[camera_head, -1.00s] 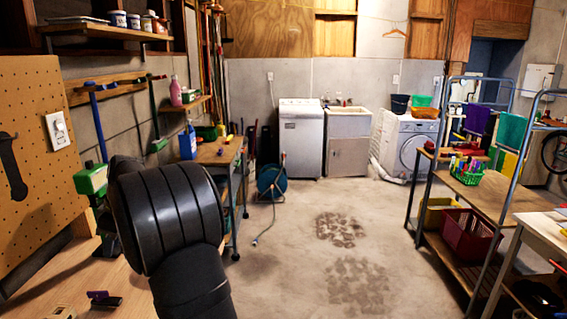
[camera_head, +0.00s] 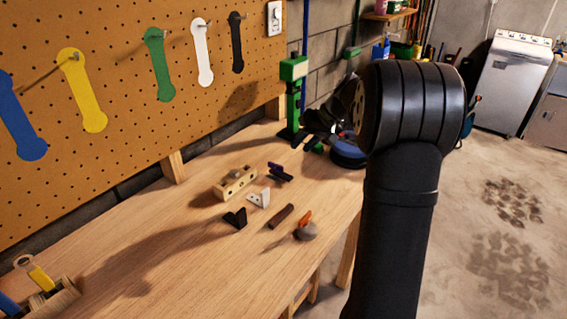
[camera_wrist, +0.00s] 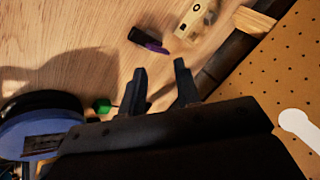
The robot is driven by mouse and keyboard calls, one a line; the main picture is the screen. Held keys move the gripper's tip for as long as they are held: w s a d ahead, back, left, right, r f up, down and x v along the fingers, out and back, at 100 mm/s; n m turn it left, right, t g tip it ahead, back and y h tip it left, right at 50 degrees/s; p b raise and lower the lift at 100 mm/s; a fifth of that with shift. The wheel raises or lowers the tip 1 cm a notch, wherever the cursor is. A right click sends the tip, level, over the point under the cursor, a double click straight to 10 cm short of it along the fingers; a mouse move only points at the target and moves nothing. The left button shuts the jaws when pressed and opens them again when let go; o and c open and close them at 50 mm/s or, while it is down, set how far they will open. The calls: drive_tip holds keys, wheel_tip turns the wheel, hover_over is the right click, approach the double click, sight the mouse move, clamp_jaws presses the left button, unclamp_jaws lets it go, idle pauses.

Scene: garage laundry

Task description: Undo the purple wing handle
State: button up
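A small dark piece with a purple part, which looks like the purple wing handle (camera_head: 280,172), lies on the wooden workbench (camera_head: 170,240) beside a pale wooden block (camera_head: 236,183). The wrist view shows its purple edge (camera_wrist: 154,46) beyond my fingertips, with the block (camera_wrist: 195,18) behind it. My gripper (camera_wrist: 160,65) is open, its two dark fingers apart with bare wood between them. It touches nothing that I can see. In the head view the gripper is a dark shape (camera_head: 322,121) left of my arm, and its fingers are hard to make out.
White (camera_head: 259,198) and black (camera_head: 235,219) wing-shaped pieces, a brown bar (camera_head: 281,216) and an orange-handled piece (camera_head: 304,219) lie nearby. A blue round object (camera_head: 348,153) and a green post (camera_head: 293,97) stand near the gripper. A pegboard (camera_head: 125,115) backs the bench. The bench's left middle is clear.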

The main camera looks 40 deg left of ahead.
sight(278, 165)
drive_tip(key=w+d+f+m+y, duration=0.1)
drive_tip(key=d+f+m+y, duration=0.25)
drive_tip(key=m, duration=1.05)
drive_tip(key=w+d+f+m+y, duration=0.1)
drive_tip(key=d+f+m+y, duration=0.2)
drive_tip(key=m, duration=1)
drive_tip(key=shift+t+y, duration=0.35)
drive_tip(key=shift+t, duration=0.05)
drive_tip(key=x, duration=1.6)
drive_tip(key=shift+a+r, duration=0.2)
drive_tip(key=shift+a, duration=0.3)
clamp_jaws()
